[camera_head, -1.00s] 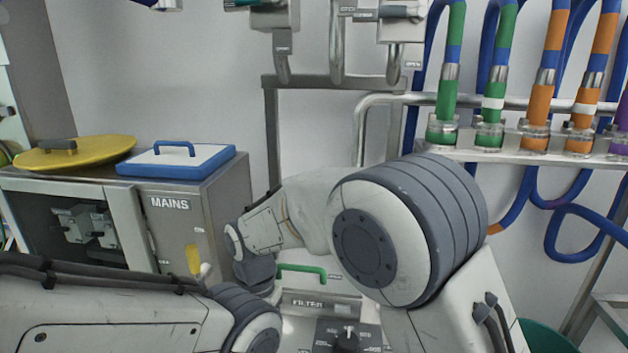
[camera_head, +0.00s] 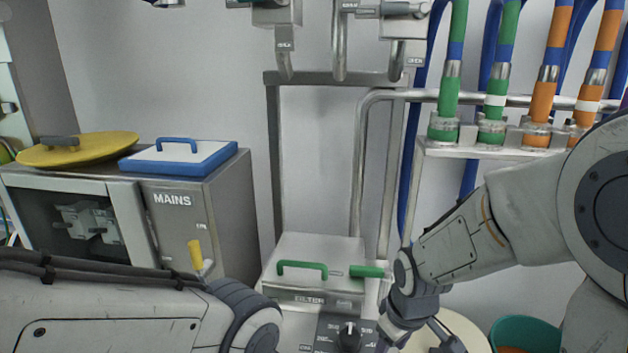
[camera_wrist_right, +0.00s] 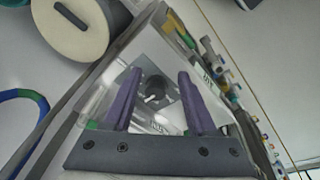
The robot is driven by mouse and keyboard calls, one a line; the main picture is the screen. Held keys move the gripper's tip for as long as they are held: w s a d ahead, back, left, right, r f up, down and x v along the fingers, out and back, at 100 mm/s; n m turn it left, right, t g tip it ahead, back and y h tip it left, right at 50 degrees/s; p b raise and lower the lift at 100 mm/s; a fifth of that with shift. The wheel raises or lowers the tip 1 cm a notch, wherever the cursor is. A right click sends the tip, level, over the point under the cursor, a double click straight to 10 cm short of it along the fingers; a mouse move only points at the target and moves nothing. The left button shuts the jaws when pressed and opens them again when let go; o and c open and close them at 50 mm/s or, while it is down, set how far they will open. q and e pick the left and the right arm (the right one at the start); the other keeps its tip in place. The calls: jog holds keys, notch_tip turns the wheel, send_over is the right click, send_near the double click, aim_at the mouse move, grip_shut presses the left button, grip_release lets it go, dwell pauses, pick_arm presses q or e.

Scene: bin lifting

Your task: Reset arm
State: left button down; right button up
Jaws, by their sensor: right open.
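My right arm (camera_head: 470,237) comes in from the right in the head view and reaches down toward the front of the filter box (camera_head: 318,250). My right gripper (camera_wrist_right: 155,76) shows in the right wrist view with two purple fingers spread apart and nothing between them. It faces a panel with a black knob (camera_wrist_right: 155,90), which also shows in the head view (camera_head: 349,335). In the head view the fingers are mostly cut off by the bottom edge. My left arm (camera_head: 110,312) lies across the lower left of the head view; its gripper is out of frame.
A metal MAINS cabinet (camera_head: 175,225) with a yellow lever (camera_head: 195,256) stands at left. A yellow lid (camera_head: 100,148) and a blue-and-white lid (camera_head: 190,158) lie on top. Hoses hang at a rail (camera_head: 500,152). A green bin (camera_head: 525,332) stands at lower right.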

jog(key=s+d+m, duration=0.4)
jog(key=d+m, duration=0.1)
jog(key=m, duration=0.2)
jog(key=s+a+r+n+g, duration=0.1)
jog(key=s+a+r+n, duration=0.1)
jog(key=s+a+n, duration=0.2)
jog(key=s+a+r+n+g, duration=0.1)
jog(key=s+a+r+n, duration=0.2)
jog(key=s+a, duration=0.6)
jog(key=shift+s+a+n+y, duration=0.2)
jog(key=shift+a+n+y, duration=0.15)
jog(key=shift+a, duration=0.3)
